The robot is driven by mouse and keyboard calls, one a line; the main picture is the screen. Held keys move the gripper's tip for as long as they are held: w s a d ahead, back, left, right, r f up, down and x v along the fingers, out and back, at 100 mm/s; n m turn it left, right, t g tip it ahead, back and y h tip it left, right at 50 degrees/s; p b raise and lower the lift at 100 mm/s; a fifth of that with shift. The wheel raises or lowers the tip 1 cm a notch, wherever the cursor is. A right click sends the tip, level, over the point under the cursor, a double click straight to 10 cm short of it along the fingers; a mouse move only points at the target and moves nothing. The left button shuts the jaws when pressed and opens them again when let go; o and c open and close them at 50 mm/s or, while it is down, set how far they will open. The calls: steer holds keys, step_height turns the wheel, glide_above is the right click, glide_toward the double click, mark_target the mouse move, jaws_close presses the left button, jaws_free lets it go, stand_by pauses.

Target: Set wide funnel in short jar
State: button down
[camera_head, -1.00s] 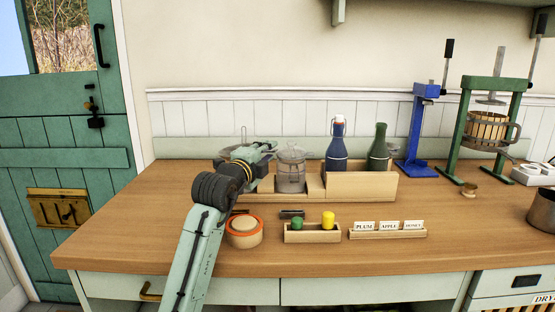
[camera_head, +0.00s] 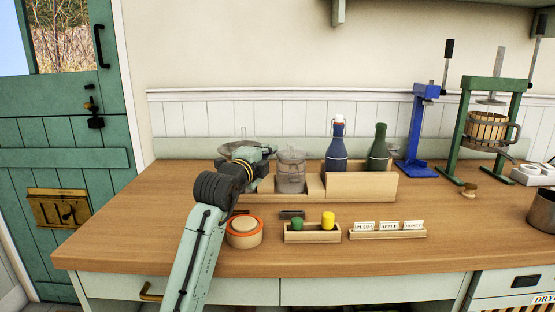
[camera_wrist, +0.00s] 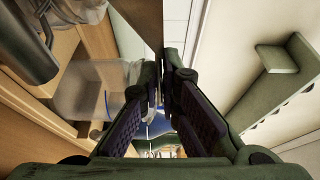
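My gripper (camera_head: 266,150) is at the back left of the counter, close to the left side of a clear glass jar (camera_head: 291,172) in the wooden rack. In the wrist view its two fingers (camera_wrist: 160,75) stand close together with a narrow gap; whether they pinch something thin at the tips is unclear. A clear glass vessel shows left of the fingers in the wrist view (camera_wrist: 85,90). A wide, clear, shallow shape, perhaps the wide funnel (camera_head: 232,157), shows behind my gripper, partly hidden by it. I cannot tell which glass is the short jar.
The wooden rack (camera_head: 360,187) also holds a blue bottle (camera_head: 337,152) and a green bottle (camera_head: 379,150). In front are an orange-rimmed round container (camera_head: 244,233), a tray with green and yellow pieces (camera_head: 313,237) and label cards (camera_head: 388,228). The counter's left side is clear.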

steer(key=shift+r, duration=0.1)
steer(key=shift+r+p, duration=1.4)
steer(key=shift+r, duration=0.95)
